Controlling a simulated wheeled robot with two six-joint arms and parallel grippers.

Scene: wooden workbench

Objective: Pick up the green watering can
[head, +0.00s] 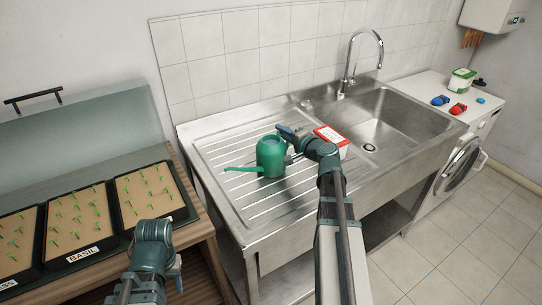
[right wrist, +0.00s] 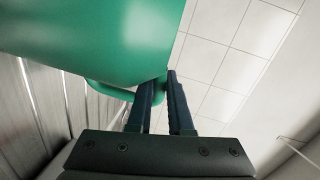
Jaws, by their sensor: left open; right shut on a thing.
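The green watering can (head: 271,157) stands on the ribbed drainboard of the steel sink, its spout pointing left. Its green body also fills the upper left of the right wrist view (right wrist: 100,35). My right gripper (head: 290,157) is at the can's right side, shut on its handle; in the right wrist view the two dark fingers (right wrist: 163,92) close around the green handle. Part of the handle is hidden by the fingers and the arm. My left gripper (head: 176,262) is open and empty, low in front of the seed trays, away from the can; its fingertips are hard to make out.
A red and white box (head: 331,136) stands right of the can, close to my right arm. The sink basin (head: 390,115) and tap (head: 352,70) lie beyond it. Seed trays (head: 78,227) fill the wooden bench at left. Small red and blue items lie on the washing machine.

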